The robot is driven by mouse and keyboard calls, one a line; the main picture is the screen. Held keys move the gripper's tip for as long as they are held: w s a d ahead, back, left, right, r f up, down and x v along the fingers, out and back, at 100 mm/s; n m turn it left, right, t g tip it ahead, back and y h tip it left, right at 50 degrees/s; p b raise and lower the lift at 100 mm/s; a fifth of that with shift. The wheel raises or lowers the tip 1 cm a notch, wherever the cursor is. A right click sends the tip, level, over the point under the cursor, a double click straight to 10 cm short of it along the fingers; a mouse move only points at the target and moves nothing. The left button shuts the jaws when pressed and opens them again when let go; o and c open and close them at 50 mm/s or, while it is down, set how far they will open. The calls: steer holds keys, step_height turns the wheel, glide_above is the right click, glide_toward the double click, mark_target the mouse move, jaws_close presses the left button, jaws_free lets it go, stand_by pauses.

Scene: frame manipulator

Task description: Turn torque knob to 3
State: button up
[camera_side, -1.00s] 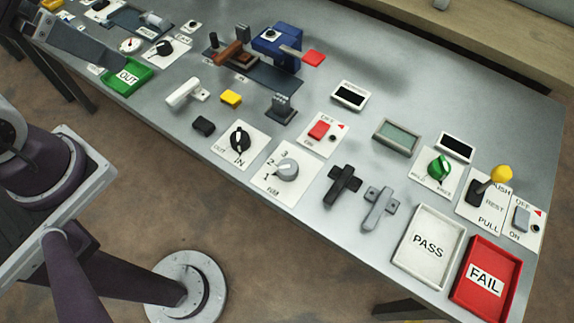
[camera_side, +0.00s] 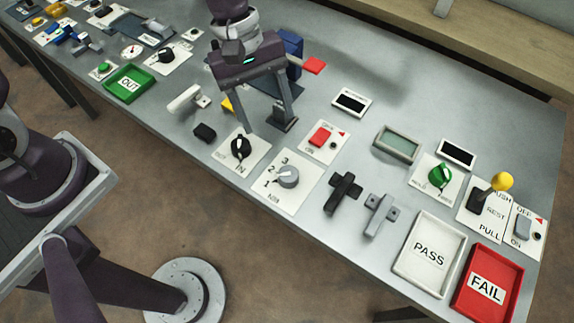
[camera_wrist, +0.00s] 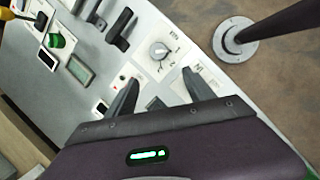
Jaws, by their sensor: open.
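The torque knob (camera_side: 288,176) is a grey round dial on a white plate marked 1, 2, 3 and NM. Its pointer seems to face the left side, near the 1 and 2, but I cannot tell exactly. In the wrist view the knob (camera_wrist: 158,50) lies just beyond the fingertips, roughly between them. My gripper (camera_side: 268,125) is open and empty, pointing down, with its fingers apart above the table. In the side view it appears behind and to the left of the torque knob, not touching it.
A black IN/OUT knob (camera_side: 240,147) stands left of the torque plate. A red switch (camera_side: 320,137) is behind it. Black (camera_side: 343,192) and grey (camera_side: 380,214) handles stand to the right. White PASS (camera_side: 429,252) and red FAIL (camera_side: 487,287) trays lie at the front right.

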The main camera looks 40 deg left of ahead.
mark_target(288, 173)
steer(key=d+f+n, duration=0.1)
steer(key=f, duration=0.1)
steer(key=d+f+n, duration=0.1)
steer(key=f, duration=0.1)
steer(key=d+f+g, duration=0.1)
steer(key=f, duration=0.2)
steer(key=shift+s+d+n+h, duration=0.15)
steer(key=shift+n+h, duration=0.15)
steer(key=shift+n, duration=0.1)
steer(key=x, duration=0.6)
steer(key=shift+s+d+f, duration=0.1)
steer(key=shift+f, duration=0.2)
jaws_close()
